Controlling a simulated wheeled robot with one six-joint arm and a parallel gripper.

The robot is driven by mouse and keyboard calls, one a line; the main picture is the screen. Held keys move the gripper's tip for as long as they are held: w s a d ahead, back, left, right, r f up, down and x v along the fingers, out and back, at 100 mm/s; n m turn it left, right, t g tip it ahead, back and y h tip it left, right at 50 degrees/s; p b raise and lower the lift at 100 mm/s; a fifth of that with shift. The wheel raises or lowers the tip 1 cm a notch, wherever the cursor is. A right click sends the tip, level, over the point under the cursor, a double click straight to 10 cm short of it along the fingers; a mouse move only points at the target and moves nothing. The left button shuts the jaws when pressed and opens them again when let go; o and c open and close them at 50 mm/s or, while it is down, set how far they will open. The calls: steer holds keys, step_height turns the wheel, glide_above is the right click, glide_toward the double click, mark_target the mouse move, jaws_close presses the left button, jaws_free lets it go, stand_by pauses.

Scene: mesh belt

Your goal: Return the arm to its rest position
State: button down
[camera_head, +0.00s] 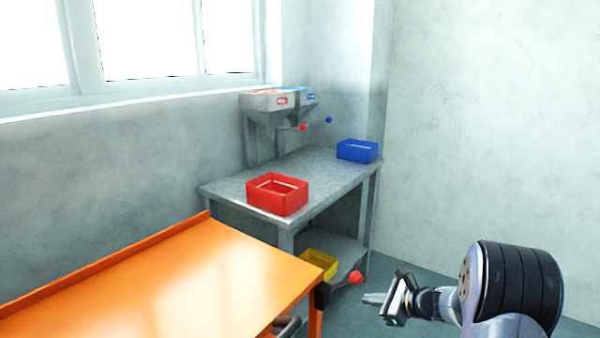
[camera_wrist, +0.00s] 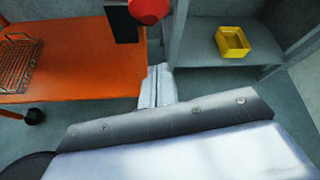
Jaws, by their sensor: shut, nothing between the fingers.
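My gripper (camera_head: 373,298) is at the lower right of the head view, held in the air to the right of the orange table (camera_head: 170,285). Its fingers are together and hold nothing. The fingers also show in the wrist view (camera_wrist: 157,88), pointing up the picture. A red ball knob (camera_head: 356,278) on a black mount at the orange table's corner is just left of the fingertips in the head view. In the wrist view the red knob (camera_wrist: 148,10) lies beyond the fingertips. I cannot tell the exact gap between them.
A grey metal bench (camera_head: 325,172) stands behind, with a red bin (camera_head: 277,195), a blue bin (camera_head: 357,151) and dispensers (camera_head: 268,101). A yellow bin (camera_head: 320,263) sits on its lower shelf. Open floor lies around my gripper.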

step_height(320, 180, down, 10)
steer(key=w+a+t+y+b, duration=0.1)
steer(key=t+y+b, duration=0.5)
steer(key=b, duration=1.3)
steer(key=shift+a+r+m+y, duration=0.25)
steer(key=shift+a+m+y, duration=0.15)
steer(key=shift+w, duration=0.15)
